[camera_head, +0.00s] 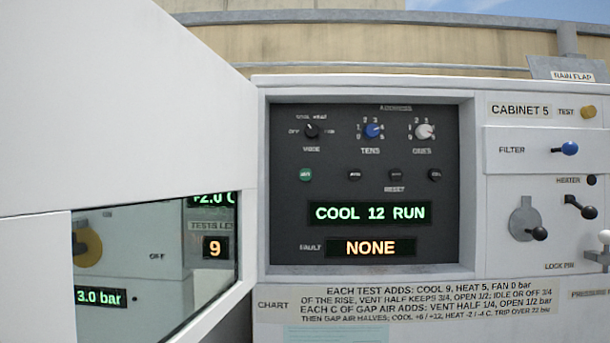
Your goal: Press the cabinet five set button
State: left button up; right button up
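The cabinet five control panel (365,190) is a dark recessed plate in the white cabinet, facing me. A green round button (305,175) sits at its left; its small label looks like SET but is blurred. Three dark buttons stand in the same row, at left (355,175), middle (396,175) and right (435,175), with RESET written below the middle one. The upper display (370,213) reads COOL 12 RUN. The fault display (371,248) reads NONE. Neither of my grippers is in view.
The mode knob (311,130), blue tens knob (372,131) and white ones knob (423,131) sit above the buttons. A white door (120,110) with a window stands open at left. Levers, including the blue filter handle (570,148), stick out at right.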

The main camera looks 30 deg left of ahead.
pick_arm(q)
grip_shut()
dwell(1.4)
